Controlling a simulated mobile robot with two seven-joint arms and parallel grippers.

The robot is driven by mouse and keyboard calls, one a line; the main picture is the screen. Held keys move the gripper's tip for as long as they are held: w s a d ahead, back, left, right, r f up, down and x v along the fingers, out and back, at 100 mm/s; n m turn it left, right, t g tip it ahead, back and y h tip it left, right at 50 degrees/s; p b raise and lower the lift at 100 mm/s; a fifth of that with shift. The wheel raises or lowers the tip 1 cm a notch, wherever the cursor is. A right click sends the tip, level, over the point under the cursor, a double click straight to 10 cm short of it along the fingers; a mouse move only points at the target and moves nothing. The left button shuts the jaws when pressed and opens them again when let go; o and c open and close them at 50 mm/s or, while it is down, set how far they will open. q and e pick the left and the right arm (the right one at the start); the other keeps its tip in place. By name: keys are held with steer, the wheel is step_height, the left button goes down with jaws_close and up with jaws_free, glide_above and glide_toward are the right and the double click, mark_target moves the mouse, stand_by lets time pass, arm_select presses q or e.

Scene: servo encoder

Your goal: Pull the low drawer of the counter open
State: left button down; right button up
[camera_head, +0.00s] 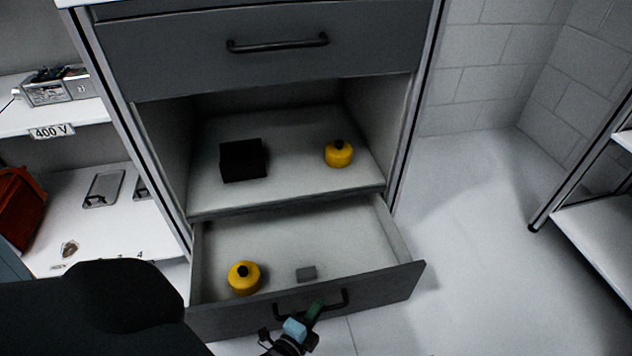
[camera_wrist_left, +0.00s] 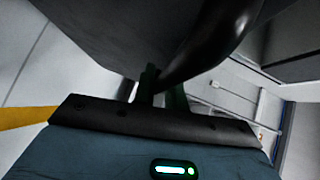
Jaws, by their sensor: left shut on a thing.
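The low drawer (camera_head: 395,284) of the grey counter is pulled out in the head view, and its inside shows. Its dark bar handle (camera_head: 343,301) is on the front panel. My left gripper (camera_head: 312,314) is at the handle's middle and shut on it. In the left wrist view the green fingers (camera_wrist_left: 160,88) meet the dark curved handle (camera_wrist_left: 205,48). A yellow round object (camera_head: 244,279) with a black knob and a small grey block (camera_head: 306,273) lie in the drawer. My right gripper is not in view.
Above the drawer, an open shelf holds a black box (camera_head: 243,160) and another yellow round object (camera_head: 339,155). A shut upper drawer (camera_head: 260,65) is above that. Shelving (camera_head: 90,215) stands at left, a rack (camera_head: 598,215) at right. The floor (camera_head: 480,260) right of the drawer is clear.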

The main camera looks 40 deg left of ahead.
arm_select(q)
steer(key=shift+s+d, duration=0.5)
steer(key=shift+d, duration=0.1)
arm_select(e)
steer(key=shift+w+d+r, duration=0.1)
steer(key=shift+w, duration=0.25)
arm_select(q)
steer(key=c, duration=1.5)
jaws_free()
steer(key=shift+o, duration=0.2)
steer(key=shift+s, duration=0.1)
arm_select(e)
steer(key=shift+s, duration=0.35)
